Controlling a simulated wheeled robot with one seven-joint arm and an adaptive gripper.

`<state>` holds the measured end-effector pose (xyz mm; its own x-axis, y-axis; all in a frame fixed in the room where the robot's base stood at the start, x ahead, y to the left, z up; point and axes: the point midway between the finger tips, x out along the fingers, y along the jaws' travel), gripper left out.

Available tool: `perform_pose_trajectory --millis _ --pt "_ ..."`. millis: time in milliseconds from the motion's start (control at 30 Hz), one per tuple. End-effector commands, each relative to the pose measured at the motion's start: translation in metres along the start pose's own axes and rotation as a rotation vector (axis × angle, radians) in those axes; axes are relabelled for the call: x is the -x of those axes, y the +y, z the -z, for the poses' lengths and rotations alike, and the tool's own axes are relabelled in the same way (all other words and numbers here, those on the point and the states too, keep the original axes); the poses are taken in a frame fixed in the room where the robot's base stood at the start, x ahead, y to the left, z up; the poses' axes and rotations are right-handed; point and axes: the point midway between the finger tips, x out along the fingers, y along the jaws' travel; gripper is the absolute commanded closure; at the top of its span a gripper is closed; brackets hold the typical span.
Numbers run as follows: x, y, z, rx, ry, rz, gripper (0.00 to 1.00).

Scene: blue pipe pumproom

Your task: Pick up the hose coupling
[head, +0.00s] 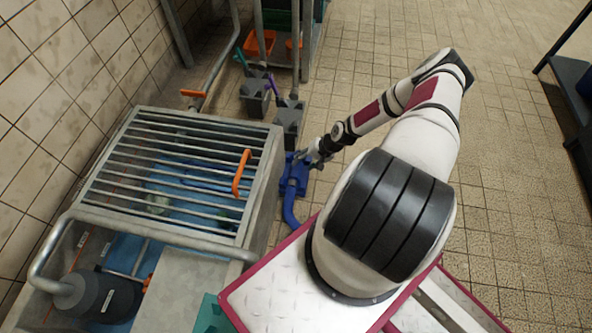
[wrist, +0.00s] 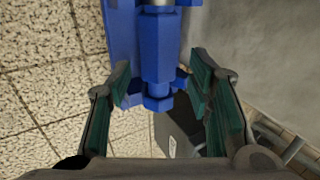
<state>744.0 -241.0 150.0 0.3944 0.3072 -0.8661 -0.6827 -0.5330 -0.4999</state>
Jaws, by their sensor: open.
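A blue fitting with hex-shaped sections, which looks like the hose coupling (wrist: 157,60), is in the upper middle of the wrist view. A short grey metal pipe section shows at its top. My gripper (wrist: 164,82) is open, with one green-padded finger on each side of the coupling's lower end. Gaps show between the pads and the coupling; I cannot tell the depth between them. In the head view my gripper (head: 313,154) is beside a blue assembly (head: 295,172) at the grated basin's right side. The coupling's outline is too small to make out there.
A blue hose (head: 290,210) curves down from the assembly. The grated basin (head: 262,200) with orange handles stands close on the left. Dark grey boxes (head: 288,120) stand behind the gripper. Tiled floor (head: 500,150) is open to the right, with a dark rack (head: 572,75) at the edge.

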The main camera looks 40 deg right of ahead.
Motion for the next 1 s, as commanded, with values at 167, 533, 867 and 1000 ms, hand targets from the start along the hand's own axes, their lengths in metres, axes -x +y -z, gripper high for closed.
perform_pose_trajectory --millis 167,533,867,1000 --pt "-0.016 0.002 -0.002 0.000 -0.002 0.000 0.53" --pt "-0.052 0.002 -0.002 0.000 0.000 0.000 0.53" --pt "-0.051 0.002 -0.002 0.000 0.000 0.000 0.96" --pt "-0.051 0.002 -0.002 0.000 0.000 0.000 1.00"
